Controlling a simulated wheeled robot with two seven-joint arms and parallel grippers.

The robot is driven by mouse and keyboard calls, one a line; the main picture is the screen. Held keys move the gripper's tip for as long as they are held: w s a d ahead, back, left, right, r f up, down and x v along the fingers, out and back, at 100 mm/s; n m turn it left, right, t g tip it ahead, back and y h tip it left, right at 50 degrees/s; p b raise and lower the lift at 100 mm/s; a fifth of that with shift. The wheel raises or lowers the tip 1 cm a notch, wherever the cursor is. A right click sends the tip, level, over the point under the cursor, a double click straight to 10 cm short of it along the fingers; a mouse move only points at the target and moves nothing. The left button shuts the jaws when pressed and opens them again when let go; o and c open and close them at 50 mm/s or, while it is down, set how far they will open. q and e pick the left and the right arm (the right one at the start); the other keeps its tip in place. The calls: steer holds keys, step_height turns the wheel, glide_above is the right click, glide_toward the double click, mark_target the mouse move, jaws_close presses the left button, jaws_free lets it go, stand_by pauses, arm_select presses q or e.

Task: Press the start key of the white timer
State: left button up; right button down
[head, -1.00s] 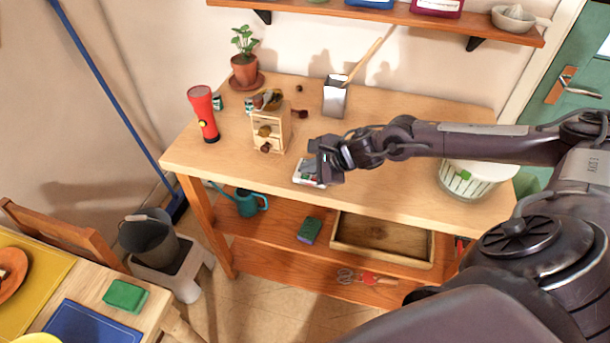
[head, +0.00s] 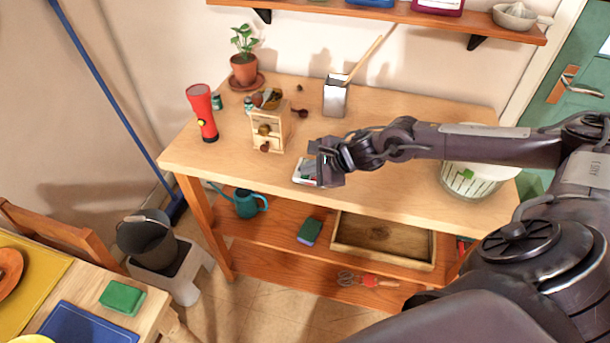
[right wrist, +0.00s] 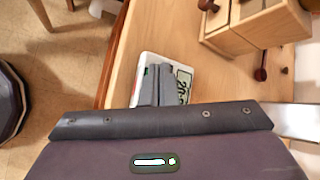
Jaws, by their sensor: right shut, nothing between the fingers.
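The white timer (head: 303,170) lies flat near the front edge of the wooden bench, partly hidden behind my right gripper (head: 322,176). In the right wrist view the timer (right wrist: 185,72) shows a grey display with dark digits, partly covered, and a small green patch at its left. My right gripper's fingers (right wrist: 158,72) are shut and empty, with their tips over the timer's key side. I cannot tell whether the tips touch a key; the start key is not clearly visible. My left gripper is not in view.
On the bench (head: 400,182), a wooden grinder (head: 268,132) and a red flashlight (head: 202,112) stand left of the timer. A metal container (head: 335,97) stands behind it, and a white-and-green round container (head: 466,178) is at the right, beneath my forearm.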

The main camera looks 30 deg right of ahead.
mark_target(309, 178)
steer(key=shift+f+b, duration=0.25)
steer(key=shift+b, duration=0.05)
steer(key=shift+r, duration=0.15)
stand_by(0.5)
steer(key=shift+r, duration=0.6)
steer(key=shift+r+p, duration=1.55)
steer(key=shift+r, duration=1)
